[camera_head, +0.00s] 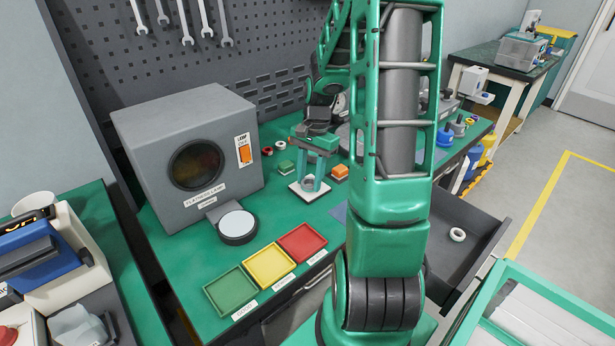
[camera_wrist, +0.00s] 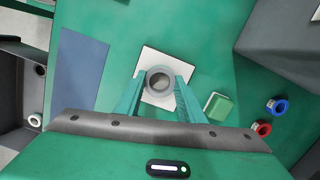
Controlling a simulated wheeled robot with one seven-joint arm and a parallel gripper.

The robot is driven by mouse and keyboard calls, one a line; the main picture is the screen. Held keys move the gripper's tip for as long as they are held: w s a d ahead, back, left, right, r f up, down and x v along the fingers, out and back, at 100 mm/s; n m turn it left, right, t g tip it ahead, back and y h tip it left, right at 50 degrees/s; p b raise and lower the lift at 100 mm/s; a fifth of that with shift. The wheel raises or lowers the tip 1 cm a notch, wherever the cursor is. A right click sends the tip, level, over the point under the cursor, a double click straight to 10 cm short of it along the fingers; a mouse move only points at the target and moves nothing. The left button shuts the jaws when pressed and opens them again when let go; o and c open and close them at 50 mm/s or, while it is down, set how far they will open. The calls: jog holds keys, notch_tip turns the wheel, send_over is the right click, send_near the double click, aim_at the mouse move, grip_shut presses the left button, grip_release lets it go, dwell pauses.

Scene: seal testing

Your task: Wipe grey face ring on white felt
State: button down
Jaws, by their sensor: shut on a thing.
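The grey face ring (camera_wrist: 151,74) is between my gripper's two green fingers, directly over the white felt (camera_wrist: 147,57). In the head view the white felt (camera_head: 296,190) lies on the green bench, and my gripper (camera_head: 310,186) points down at it. The grey ring (camera_head: 307,180) shows small between the fingertips there. My gripper (camera_wrist: 160,80) is shut on the ring in the wrist view. The ring is at or just above the felt; I cannot tell whether they touch.
A grey boxed lamp (camera_head: 190,150) stands left. Green (camera_head: 207,289), yellow (camera_head: 247,268) and red (camera_head: 280,244) trays line the front. An open drawer (camera_head: 478,222) holds a white ring (camera_head: 457,234).

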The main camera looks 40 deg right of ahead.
aim_at(303, 182)
jog(key=shift+s+a, duration=0.2)
jog(key=shift+a, duration=0.35)
jog(key=shift+f, duration=0.1)
jog(key=shift+w+d, duration=0.2)
jog(key=shift+d, duration=0.35)
jog(key=shift+w+d, duration=0.15)
jog(key=shift+d, duration=0.7)
jog(key=shift+w+a, duration=0.15)
jog(key=shift+a, duration=0.6)
jog(key=shift+w+a+r, duration=0.1)
jog(key=shift+w+a, duration=0.1)
jog(key=shift+a, duration=0.25)
jog(key=shift+w+a+r, duration=0.1)
jog(key=shift+w+a, duration=0.05)
jog(key=shift+a, duration=0.25)
notch_tip(303, 182, up, 3)
jog(key=shift+r, duration=0.1)
notch_tip(303, 182, up, 5)
jog(key=shift+r, duration=0.1)
